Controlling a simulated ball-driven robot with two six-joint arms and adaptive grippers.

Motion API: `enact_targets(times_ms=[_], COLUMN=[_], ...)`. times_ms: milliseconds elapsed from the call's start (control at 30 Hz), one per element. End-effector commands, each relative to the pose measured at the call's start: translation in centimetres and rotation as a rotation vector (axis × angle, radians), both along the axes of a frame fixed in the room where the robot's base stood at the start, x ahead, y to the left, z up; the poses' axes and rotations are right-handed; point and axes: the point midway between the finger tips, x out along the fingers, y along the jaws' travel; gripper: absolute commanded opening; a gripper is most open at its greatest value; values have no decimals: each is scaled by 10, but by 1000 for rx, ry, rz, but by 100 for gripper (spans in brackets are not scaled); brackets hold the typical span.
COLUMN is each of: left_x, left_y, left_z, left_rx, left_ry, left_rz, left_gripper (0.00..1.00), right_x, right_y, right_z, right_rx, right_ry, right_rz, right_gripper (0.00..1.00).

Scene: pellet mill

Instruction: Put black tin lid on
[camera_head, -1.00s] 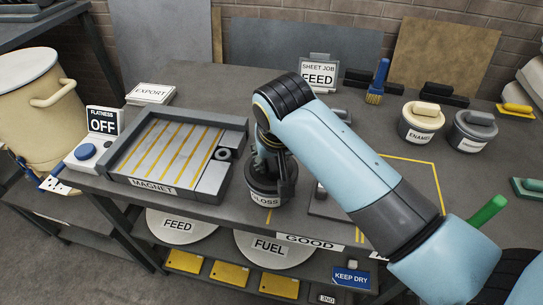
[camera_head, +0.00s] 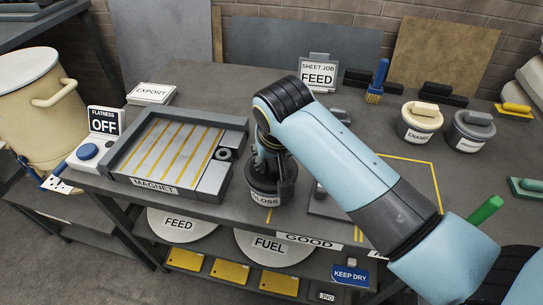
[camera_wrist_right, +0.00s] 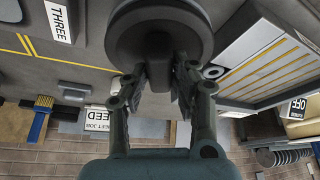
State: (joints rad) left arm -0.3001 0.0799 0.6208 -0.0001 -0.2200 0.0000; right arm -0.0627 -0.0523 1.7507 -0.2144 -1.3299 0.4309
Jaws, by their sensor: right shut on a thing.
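The black tin (camera_head: 264,195), labelled GLOSS, stands upright near the table's front edge, right of the magnet plate. My right gripper (camera_head: 272,163) is directly above it, pointing down. In the right wrist view, the gripper (camera_wrist_right: 159,85) is shut on the raised handle of a round black lid (camera_wrist_right: 158,28). The lid is at the tin's top, partly hidden by the fingers in the head view. I cannot tell whether it is fully seated. My left gripper is not in view.
The magnet plate (camera_head: 150,183) lies close on the left. A dark flat plate (camera_head: 328,208) is close on the right. The enamel tin (camera_head: 419,126) and another lidded tin (camera_head: 470,134) stand farther right. A brush (camera_head: 377,82) and FEED sign (camera_head: 319,73) are behind.

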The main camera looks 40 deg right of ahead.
Motion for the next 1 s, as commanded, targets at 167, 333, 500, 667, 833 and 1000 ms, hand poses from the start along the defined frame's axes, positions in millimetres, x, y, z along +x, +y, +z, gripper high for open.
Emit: enact_targets(times_ms=[167, 333, 500, 667, 833, 1000], left_x=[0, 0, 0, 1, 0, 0], left_y=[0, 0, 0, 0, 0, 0], left_z=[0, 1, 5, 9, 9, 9], left_rx=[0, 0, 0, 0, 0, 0], left_ry=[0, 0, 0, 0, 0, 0], left_rz=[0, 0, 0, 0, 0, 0], left_gripper=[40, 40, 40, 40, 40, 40], right_x=[0, 0, 0, 0, 0, 0], right_y=[0, 0, 0, 0, 0, 0], right_z=[0, 0, 1, 0, -1, -1], right_rx=[0, 0, 0, 0, 0, 0], right_ry=[-1, 0, 0, -1, -1, -1], right_rz=[0, 0, 0, 0, 0, 0], right_gripper=[0, 0, 0, 0, 0, 0])
